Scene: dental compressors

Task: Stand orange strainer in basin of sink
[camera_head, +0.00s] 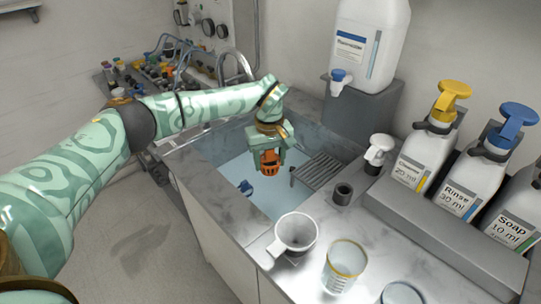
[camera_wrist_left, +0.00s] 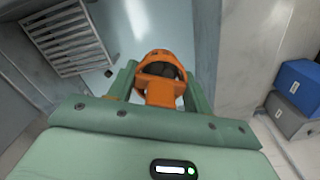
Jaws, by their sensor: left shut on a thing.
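The orange strainer (camera_head: 268,160) is held between the fingers of my left gripper (camera_head: 267,150), over the basin of the sink (camera_head: 232,166) in the head view. In the left wrist view the strainer (camera_wrist_left: 160,72) sits between the green fingers of the left gripper (camera_wrist_left: 160,88), with the basin floor behind it. The gripper is shut on it. I cannot tell how far the strainer is above the basin floor. My right gripper is not in view.
A slatted rack (camera_head: 318,170) lies at the right side of the basin. A white cup (camera_head: 293,234) and a glass beaker (camera_head: 343,266) stand on the front counter. Pump bottles (camera_head: 463,188) line the right.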

